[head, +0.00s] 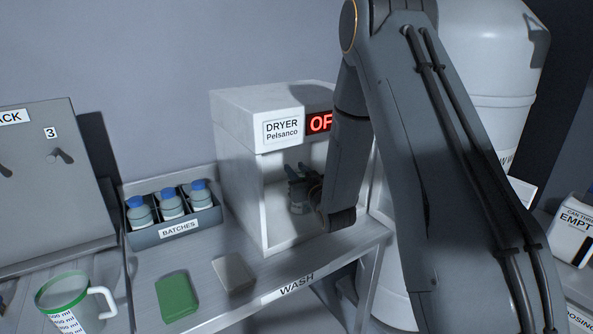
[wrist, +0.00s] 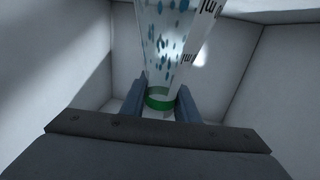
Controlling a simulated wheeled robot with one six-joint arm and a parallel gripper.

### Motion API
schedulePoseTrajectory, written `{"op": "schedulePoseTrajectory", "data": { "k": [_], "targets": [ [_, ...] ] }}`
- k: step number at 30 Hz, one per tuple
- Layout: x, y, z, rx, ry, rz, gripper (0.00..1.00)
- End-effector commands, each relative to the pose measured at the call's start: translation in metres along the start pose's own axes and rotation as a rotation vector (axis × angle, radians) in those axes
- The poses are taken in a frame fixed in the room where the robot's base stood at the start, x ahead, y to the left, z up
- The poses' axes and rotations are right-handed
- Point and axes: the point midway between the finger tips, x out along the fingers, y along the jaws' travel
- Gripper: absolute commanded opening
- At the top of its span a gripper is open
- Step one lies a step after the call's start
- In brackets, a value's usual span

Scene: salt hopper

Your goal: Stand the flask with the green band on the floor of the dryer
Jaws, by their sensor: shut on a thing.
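The flask with the green band (wrist: 160,98) is clear, with blue droplets on its wall and dark scale marks. My gripper (wrist: 160,108) is shut on it at the green band, with one finger on each side. In the head view my gripper (head: 300,190) is inside the open front of the dryer (head: 240,180), a white box with a red display that my arm partly covers. The flask cannot be made out there. In the wrist view the dryer's pale inner walls (wrist: 260,70) surround the flask. I cannot tell whether the flask touches the dryer floor.
A grey BATCHES tray (head: 180,232) with blue-capped bottles stands left of the dryer. A large white tank (head: 495,60) stands behind at right.

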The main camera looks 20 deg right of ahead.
Motion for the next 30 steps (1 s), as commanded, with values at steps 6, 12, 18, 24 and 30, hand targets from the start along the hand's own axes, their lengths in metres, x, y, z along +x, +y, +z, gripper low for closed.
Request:
{"op": "schedulePoseTrajectory", "data": {
  "k": [6, 12, 18, 24, 30],
  "targets": [
    [0.000, 0.000, 0.001, 0.000, 0.000, 0.000, 0.47],
    [0.000, 0.000, 0.001, 0.000, 0.000, 0.000, 0.47],
    [-0.007, 0.001, -0.002, 0.000, -0.001, 0.001, 0.47],
    [-0.044, 0.001, 0.000, 0.000, -0.002, 0.003, 0.47],
    [-0.085, 0.001, -0.001, 0.000, -0.001, 0.002, 0.47]
  ]
}}
